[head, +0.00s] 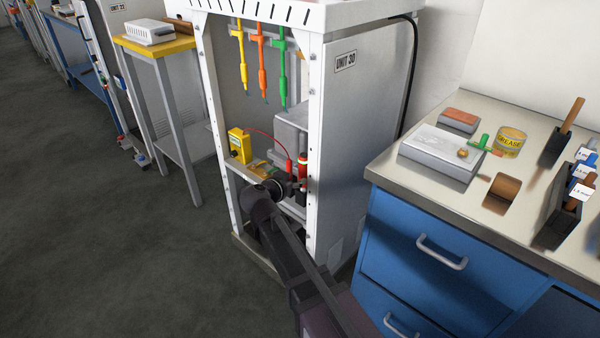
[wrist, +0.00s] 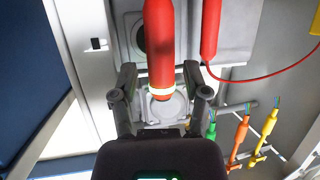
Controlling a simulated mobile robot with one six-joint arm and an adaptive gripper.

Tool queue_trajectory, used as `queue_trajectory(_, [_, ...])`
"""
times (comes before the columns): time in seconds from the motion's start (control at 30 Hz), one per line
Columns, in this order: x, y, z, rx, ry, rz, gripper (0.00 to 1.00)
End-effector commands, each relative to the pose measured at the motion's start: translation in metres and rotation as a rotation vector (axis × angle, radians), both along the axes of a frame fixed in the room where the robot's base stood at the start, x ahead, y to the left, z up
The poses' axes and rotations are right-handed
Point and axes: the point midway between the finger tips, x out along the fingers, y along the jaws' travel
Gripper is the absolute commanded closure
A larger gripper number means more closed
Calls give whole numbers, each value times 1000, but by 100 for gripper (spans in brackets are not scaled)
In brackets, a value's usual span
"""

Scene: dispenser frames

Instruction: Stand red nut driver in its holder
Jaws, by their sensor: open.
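The red nut driver (wrist: 160,40) is a thick red handle with a pale band near one end. In the wrist view it lies between the fingers of my open gripper (wrist: 160,78), with a gap on each side. In the head view a red handle (head: 303,159) shows beside my gripper (head: 293,186), inside the white frame. Grey round fittings (wrist: 182,108) show behind the driver in the wrist view. I cannot tell whether one is its holder or whether the driver's far end is seated, as that end is outside the wrist view.
A second red tool (wrist: 211,28) on a red cord is close beside the driver; the cord runs to a yellow box (head: 240,146). Yellow, orange (head: 262,60) and green tools hang above. White frame posts (head: 316,130) stand close. A blue workbench (head: 430,250) is at right.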

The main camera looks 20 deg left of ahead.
Motion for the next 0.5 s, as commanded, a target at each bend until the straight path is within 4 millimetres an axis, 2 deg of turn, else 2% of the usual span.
queue_trajectory(0.03, [-10, 0, 6, 0, 0, 2, 40])
queue_trajectory(0.2, [-33, 5, 14, 1, 0, 2, 40])
queue_trajectory(0.5, [-53, 9, 20, 0, 0, 0, 40])
